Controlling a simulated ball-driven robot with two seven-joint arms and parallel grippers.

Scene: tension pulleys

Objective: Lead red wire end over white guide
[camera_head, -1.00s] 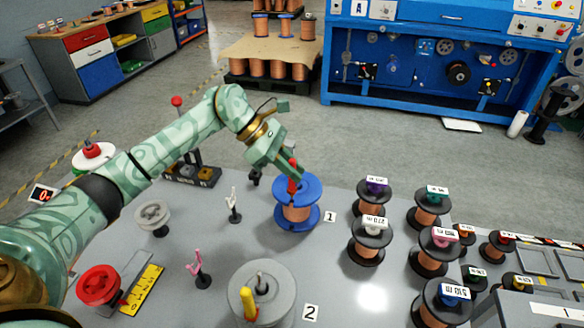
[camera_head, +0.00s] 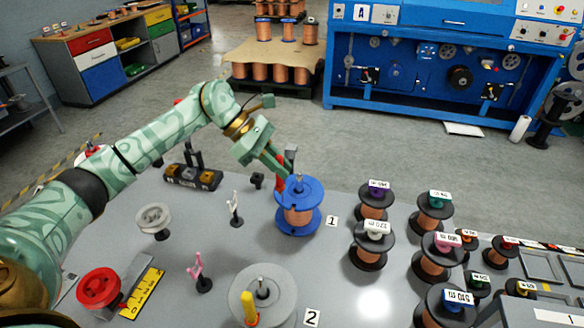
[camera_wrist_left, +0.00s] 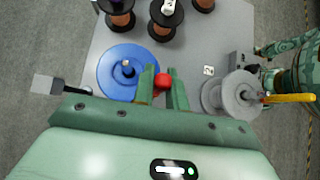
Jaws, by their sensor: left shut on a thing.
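The red wire end (camera_head: 280,174) is a short red piece held between the fingers of my left gripper (camera_head: 277,164), above the left rim of the blue-flanged copper spool (camera_head: 299,217). In the left wrist view its round red top (camera_wrist_left: 163,81) sits between the two green fingers. The gripper is shut on it. The white guide (camera_head: 235,207) is a small forked post on a dark base, left of the blue spool and apart from the gripper. I cannot make out a wire strand from the red end. Part of my right arm (camera_wrist_left: 302,62) shows at the right of the wrist view; its jaws are unclear.
A pink forked guide (camera_head: 198,270), a pale grey pulley (camera_head: 154,218) and a red spool (camera_head: 99,287) stand to the left. A grey spool with a yellow piece (camera_head: 249,309) is in front. Several copper spools (camera_head: 373,244) crowd the right. Bare table surrounds the white guide.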

